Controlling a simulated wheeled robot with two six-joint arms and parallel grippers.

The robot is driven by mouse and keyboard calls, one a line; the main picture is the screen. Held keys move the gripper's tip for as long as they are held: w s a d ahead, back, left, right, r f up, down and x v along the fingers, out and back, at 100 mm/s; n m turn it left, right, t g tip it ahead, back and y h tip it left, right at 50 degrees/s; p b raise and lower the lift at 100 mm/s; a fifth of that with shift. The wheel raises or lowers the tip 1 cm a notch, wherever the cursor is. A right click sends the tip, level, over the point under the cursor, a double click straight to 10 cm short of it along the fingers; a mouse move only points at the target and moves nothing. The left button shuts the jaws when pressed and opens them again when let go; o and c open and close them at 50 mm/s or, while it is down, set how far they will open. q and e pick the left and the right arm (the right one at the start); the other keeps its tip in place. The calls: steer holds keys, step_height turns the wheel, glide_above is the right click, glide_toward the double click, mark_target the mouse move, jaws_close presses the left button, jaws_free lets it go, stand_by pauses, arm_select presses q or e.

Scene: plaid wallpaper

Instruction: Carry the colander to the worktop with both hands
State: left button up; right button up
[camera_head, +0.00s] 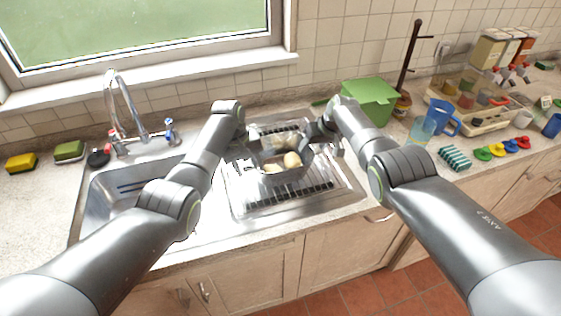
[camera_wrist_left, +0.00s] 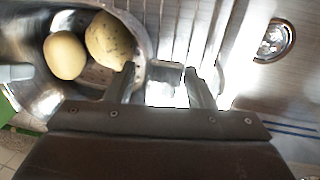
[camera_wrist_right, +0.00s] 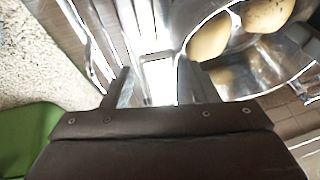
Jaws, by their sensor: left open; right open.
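The shiny metal colander (camera_head: 290,176) stands on the drainer beside the sink, with pale potatoes (camera_head: 292,160) inside. It also shows in the left wrist view (camera_wrist_left: 22,40) and the right wrist view (camera_wrist_right: 238,80). My left gripper (camera_head: 249,154) is open at the colander's left side; in its wrist view a bright, glaring piece by the rim lies between the fingers (camera_wrist_left: 160,76). My right gripper (camera_head: 318,136) is open at the right side, with a similar bright piece between its fingers (camera_wrist_right: 153,75). Glare hides whether the fingers touch it. The worktop (camera_head: 35,215) is pale and speckled.
The sink basin (camera_head: 110,205) and tap (camera_head: 125,110) are left of the colander. A green box (camera_head: 370,100) stands behind my right arm. A blue jug (camera_head: 443,118), a clear cup (camera_head: 421,131) and a striped cloth (camera_head: 455,157) are farther right. Sponges (camera_head: 69,151) lie at the left.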

arm_select(q)
jaws_close()
arm_select(e)
jaws_close()
steer(key=shift+a, duration=0.1)
arm_select(q)
steer(key=shift+r, duration=0.2)
arm_select(e)
steer(key=shift+r, duration=0.15)
